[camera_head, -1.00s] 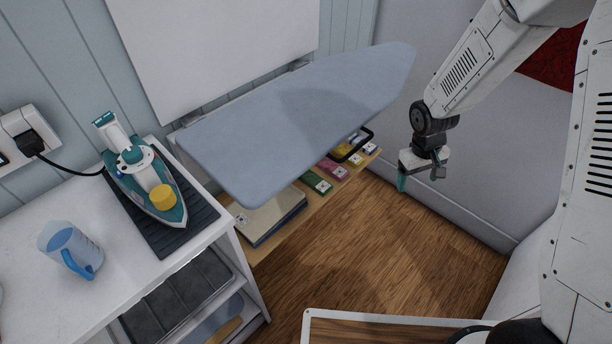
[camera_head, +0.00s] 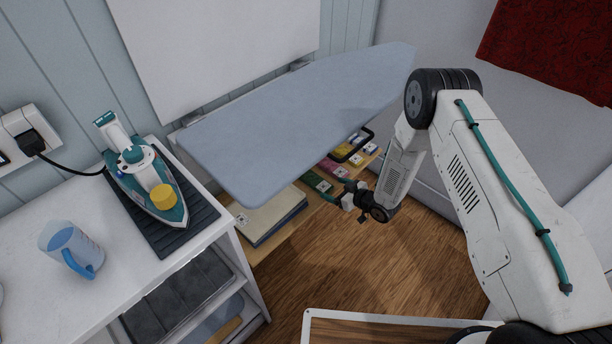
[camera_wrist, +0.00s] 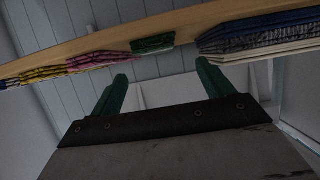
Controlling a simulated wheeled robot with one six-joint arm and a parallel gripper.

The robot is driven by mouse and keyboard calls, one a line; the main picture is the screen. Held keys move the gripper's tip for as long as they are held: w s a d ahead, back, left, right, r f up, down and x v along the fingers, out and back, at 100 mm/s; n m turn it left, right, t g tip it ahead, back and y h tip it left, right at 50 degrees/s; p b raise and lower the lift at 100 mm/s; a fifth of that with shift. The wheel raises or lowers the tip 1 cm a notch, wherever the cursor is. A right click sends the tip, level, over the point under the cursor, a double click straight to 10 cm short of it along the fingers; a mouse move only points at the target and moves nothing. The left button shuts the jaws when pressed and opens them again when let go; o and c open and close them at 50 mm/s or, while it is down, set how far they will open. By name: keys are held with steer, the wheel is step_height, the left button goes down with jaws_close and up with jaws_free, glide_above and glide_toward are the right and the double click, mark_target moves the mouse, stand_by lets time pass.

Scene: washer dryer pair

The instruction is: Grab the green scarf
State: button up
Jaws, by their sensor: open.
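The green scarf (camera_head: 317,181) lies folded on the wooden shelf under the ironing board, between a pink folded cloth and a larger cream and blue stack. In the wrist view the green scarf (camera_wrist: 153,44) is ahead of the fingers, about centred between them. My gripper (camera_head: 336,189) is open, with its fingers pointing at the shelf beside the scarf. In the wrist view my gripper (camera_wrist: 162,72) shows both green fingers apart with nothing between them. A gap seems to remain between the fingertips and the scarf.
The ironing board (camera_head: 290,125) overhangs the shelf (camera_head: 272,236). Pink (camera_head: 333,168) and yellow (camera_head: 350,155) cloths and a dark stack (camera_wrist: 255,38) flank the scarf. A dark loop (camera_head: 362,142) arches near the yellow cloth. A white cabinet with an iron (camera_head: 150,180) stands left.

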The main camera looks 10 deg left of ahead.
mark_target(320, 184)
steer(key=x, duration=0.7)
steer(key=shift+w+f, duration=0.2)
steer(key=shift+f, duration=0.05)
steer(key=c, duration=1.1)
steer(key=shift+r, duration=0.1)
